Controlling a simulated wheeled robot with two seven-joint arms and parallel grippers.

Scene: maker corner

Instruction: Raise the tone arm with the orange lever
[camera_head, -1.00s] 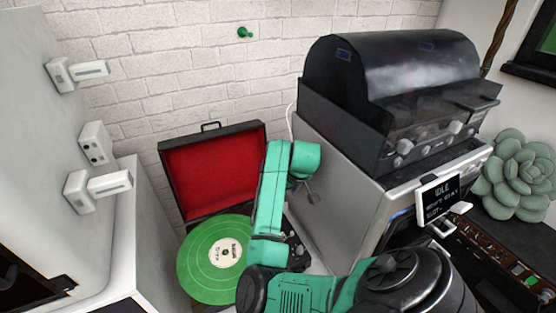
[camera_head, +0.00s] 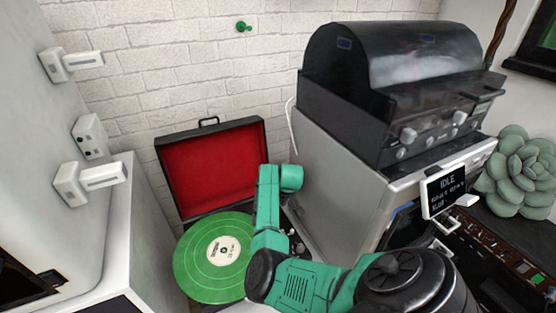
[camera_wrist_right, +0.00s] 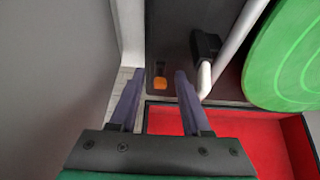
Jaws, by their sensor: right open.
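The orange lever (camera_wrist_right: 160,80) is a small orange tab on the dark deck of the record player in the right wrist view. My right gripper (camera_wrist_right: 159,74) is open, with its two purple-grey fingers on either side of the lever in the picture; I cannot tell how deep they reach or whether they touch it. The white tone arm (camera_wrist_right: 228,50) and a black block (camera_wrist_right: 206,45) on it lie just right of the fingers. The green record (camera_head: 218,258) lies flat on the player. In the head view my right arm hides the lever and tone arm.
The player's open red-lined lid (camera_head: 212,165) stands against the brick wall. A grey cabinet with a black-hooded machine (camera_head: 390,90) stands close on the right of the player. A white cabinet (camera_head: 95,240) stands on the left.

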